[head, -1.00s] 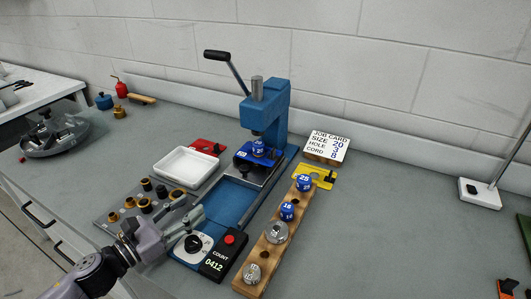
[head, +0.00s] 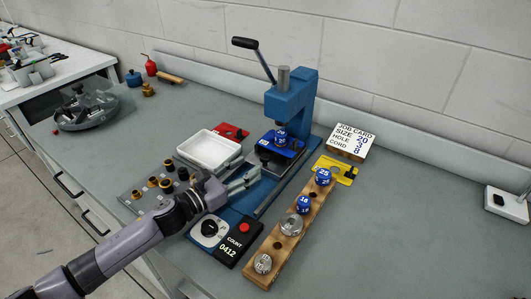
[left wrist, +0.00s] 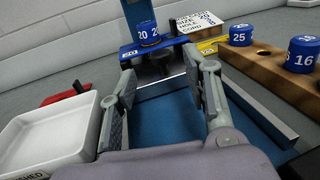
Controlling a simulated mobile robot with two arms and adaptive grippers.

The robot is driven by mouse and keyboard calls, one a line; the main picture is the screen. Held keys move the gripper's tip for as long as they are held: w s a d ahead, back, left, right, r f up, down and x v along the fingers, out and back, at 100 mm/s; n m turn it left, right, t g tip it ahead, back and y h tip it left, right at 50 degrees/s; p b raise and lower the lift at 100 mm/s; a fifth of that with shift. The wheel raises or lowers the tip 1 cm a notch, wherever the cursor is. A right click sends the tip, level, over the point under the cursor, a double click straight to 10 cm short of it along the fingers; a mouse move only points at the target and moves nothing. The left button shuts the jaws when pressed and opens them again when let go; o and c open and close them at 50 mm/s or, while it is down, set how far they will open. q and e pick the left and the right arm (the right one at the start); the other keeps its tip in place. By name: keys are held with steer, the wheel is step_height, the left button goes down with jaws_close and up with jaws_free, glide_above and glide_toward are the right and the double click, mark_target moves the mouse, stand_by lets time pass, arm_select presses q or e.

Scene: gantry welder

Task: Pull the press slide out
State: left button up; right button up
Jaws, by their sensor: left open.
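The blue arbor press (head: 291,97) stands at the middle of the bench, its lever up to the left. The press slide (head: 265,160) is a metal plate low in the press, with a dark knob at its front. A blue die marked 20 (head: 280,138) sits on a blue holder above the slide. My left gripper (head: 250,181) is open and empty over the blue base, just in front of the slide. In the left wrist view, its fingers (left wrist: 167,90) are spread, with the dark knob (left wrist: 160,63) beyond and between them. My right gripper is not in view.
A white tray (head: 233,155) stands left of the press. A wooden rack (head: 270,247) with several dies runs along the right. The counter box (head: 234,235) and dial are in front. A job card (head: 350,143) and yellow gauge (head: 336,168) lie to the right.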

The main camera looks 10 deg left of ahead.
mark_target(261, 159)
arm_select(q)
steer(key=p+x, duration=0.1)
steer(key=x, duration=0.7)
steer(key=shift+f, duration=0.1)
jaws_close()
stand_by(0.4)
